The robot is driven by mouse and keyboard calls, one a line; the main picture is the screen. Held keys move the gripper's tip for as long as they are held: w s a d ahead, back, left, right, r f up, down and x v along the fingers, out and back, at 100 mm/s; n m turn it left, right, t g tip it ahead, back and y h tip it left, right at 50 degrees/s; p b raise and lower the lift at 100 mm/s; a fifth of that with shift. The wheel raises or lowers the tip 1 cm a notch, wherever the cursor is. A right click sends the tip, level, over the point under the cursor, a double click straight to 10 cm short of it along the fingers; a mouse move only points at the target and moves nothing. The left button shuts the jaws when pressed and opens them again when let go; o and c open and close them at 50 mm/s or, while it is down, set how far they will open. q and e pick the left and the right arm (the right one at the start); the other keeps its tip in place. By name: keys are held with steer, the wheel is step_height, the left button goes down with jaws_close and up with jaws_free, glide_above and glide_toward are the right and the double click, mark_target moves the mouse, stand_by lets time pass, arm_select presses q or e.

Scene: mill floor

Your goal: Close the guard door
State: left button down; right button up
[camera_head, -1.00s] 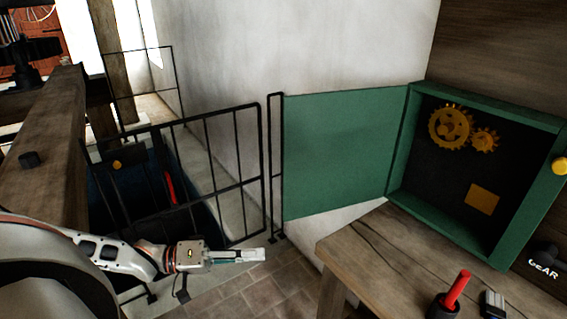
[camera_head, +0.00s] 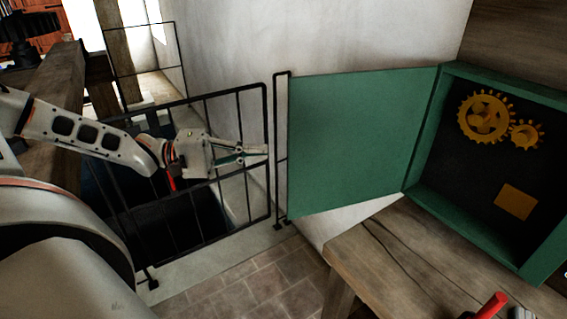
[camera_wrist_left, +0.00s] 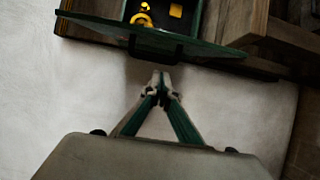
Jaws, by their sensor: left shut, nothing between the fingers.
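The green guard door (camera_head: 350,140) stands swung open to the left of its green box (camera_head: 424,130), in the head view. Yellow gears (camera_head: 485,117) show inside the open box. My left gripper (camera_head: 266,153) is shut and empty, to the left of the door's free edge and apart from it, in front of the black railing. In the left wrist view my left gripper (camera_wrist_left: 160,78) points toward the door (camera_wrist_left: 150,38), which is seen nearly edge-on with a dark handle-like piece (camera_wrist_left: 155,47) near its middle. My right gripper is not in view.
A black railing (camera_head: 268,150) stands left of the door, around a dark floor opening. A wooden bench (camera_head: 400,250) lies below the box, with a red-handled item (camera_head: 493,305) at its front. A white wall (camera_head: 260,45) is behind.

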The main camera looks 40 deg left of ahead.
arm_select(q)
steer(key=d, duration=0.7)
steer(key=shift+w, duration=0.25)
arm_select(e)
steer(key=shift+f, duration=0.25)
